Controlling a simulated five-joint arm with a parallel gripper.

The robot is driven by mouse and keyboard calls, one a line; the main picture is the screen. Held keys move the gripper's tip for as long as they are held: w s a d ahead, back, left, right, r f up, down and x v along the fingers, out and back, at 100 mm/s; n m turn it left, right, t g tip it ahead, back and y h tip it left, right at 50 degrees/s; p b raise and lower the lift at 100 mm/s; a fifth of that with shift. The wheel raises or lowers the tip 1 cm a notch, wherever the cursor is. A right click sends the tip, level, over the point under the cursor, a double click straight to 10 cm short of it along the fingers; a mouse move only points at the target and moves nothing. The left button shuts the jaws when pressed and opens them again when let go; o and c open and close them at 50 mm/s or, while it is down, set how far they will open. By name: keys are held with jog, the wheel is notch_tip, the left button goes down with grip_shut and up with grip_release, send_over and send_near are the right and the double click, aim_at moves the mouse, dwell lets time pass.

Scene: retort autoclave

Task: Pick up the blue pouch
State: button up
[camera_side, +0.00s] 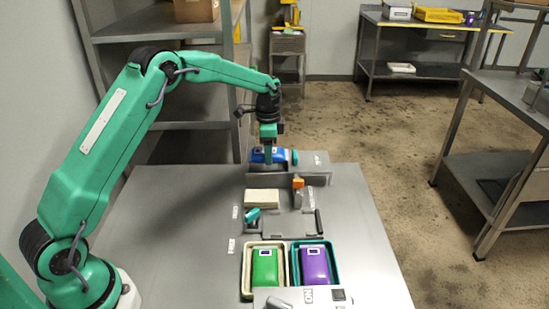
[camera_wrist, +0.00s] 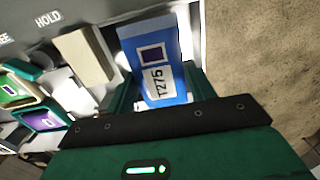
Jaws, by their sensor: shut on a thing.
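The blue pouch (camera_side: 259,157) is at the far end of the bench, under my gripper (camera_side: 268,158). In the wrist view the blue pouch (camera_wrist: 177,42) shows a dark purple square and a white label reading T275. The green fingers of my gripper (camera_wrist: 160,92) sit on both sides of the pouch, shut on it. In the side view the fingers partly hide it. I cannot tell whether it is lifted clear of what is beneath it.
A green pouch (camera_side: 264,267) lies in a cream tray (camera_side: 247,283) at the bench front. A purple pouch (camera_side: 315,266) lies beside it in a teal tray (camera_side: 334,270). A cream block (camera_side: 262,198) and an orange-topped part (camera_side: 298,182) stand mid-bench. The bench's left side is clear.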

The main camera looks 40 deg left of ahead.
notch_tip(320, 180, up, 22)
dwell(0.4)
jog(key=shift+r, duration=0.1)
dwell(0.5)
jog(key=s+d+f, duration=0.3)
jog(key=d+f, duration=0.1)
jog(key=d, duration=0.4)
jog(key=s+d+f, duration=0.2)
jog(key=d+f, duration=0.2)
jog(key=d, duration=0.4)
jog(key=s+d+f, duration=0.4)
jog(key=s+d, duration=0.1)
jog(key=s, duration=0.2)
jog(key=s+d+f, duration=0.4)
jog(key=s+d, duration=0.2)
jog(key=s, duration=0.1)
jog(key=shift+s+d, duration=0.2)
jog(key=shift+d, duration=0.1)
jog(key=shift+f, duration=0.1)
